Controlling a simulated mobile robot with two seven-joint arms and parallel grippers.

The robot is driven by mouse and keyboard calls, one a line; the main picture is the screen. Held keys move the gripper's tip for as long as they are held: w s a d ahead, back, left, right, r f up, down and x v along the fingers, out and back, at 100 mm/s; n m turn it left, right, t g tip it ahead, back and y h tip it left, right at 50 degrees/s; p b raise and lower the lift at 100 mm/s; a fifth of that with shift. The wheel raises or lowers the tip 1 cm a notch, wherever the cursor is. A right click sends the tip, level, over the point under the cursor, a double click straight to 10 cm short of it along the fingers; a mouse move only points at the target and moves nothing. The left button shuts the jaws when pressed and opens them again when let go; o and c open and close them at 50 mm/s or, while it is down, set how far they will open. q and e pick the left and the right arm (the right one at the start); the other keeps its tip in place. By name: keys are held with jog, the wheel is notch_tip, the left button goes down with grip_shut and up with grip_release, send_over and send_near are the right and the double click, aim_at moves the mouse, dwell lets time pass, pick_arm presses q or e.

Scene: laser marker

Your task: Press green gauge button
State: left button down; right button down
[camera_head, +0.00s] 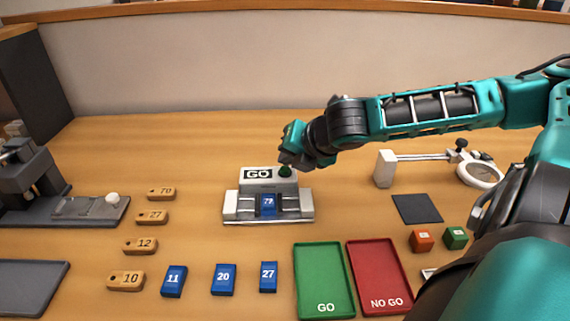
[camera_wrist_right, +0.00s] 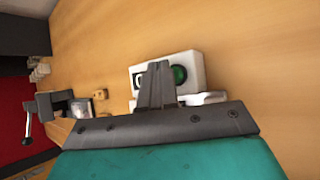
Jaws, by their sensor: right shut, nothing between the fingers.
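The green gauge button (camera_head: 285,171) is a round dome on the right part of the white gauge (camera_head: 258,175) marked GO. It also shows in the right wrist view (camera_wrist_right: 180,75), just right of my fingers. My right gripper (camera_head: 285,163) is at the gauge's right end, close over the button. In the right wrist view my right gripper (camera_wrist_right: 153,66) is shut and empty, its fingers covering part of the GO label. I cannot tell whether the fingertips touch the button. A blue block marked 79 (camera_head: 268,204) sits in the gauge's slot. My left gripper is not in view.
A green GO tray (camera_head: 325,303) and a red NO GO tray (camera_head: 378,270) lie in front. Several numbered blue blocks (camera_head: 223,279) and wooden tags (camera_head: 140,245) are at left. A magnifier (camera_head: 480,174), orange cube (camera_head: 421,240) and green cube (camera_head: 456,237) are at right.

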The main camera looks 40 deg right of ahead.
aim_at(289, 170)
jog(key=shift+r, duration=0.3)
notch_tip(289, 170, up, 5)
jog(key=p, duration=0.5)
jog(key=shift+r, duration=0.1)
dwell(0.7)
